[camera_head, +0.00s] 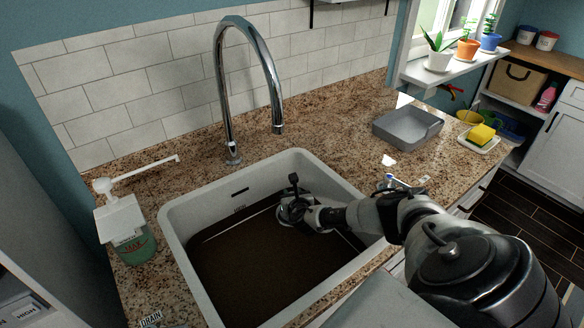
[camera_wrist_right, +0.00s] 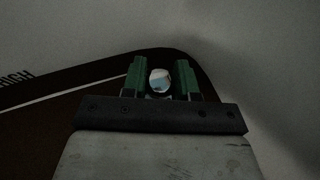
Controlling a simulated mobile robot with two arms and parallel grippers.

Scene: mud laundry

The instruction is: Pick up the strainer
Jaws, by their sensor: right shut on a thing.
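My right gripper (camera_head: 288,212) reaches down into the white sink (camera_head: 178,238), over its dark brown bottom. In the right wrist view, its two green fingers stand on either side of a small, round, shiny knob (camera_wrist_right: 159,80), and the gripper is shut on it. The knob looks like the top of the strainer; the rest of the strainer is hidden by the gripper. Whether the strainer touches the sink bottom cannot be told. My left gripper is not in view.
The sink walls surround the gripper closely on the right. A tall chrome faucet (camera_head: 226,100) arches over the back. A soap dispenser (camera_head: 137,248) stands at left. A grey tray (camera_head: 408,127) and a yellow sponge (camera_head: 482,134) on a dish lie on the granite counter at right.

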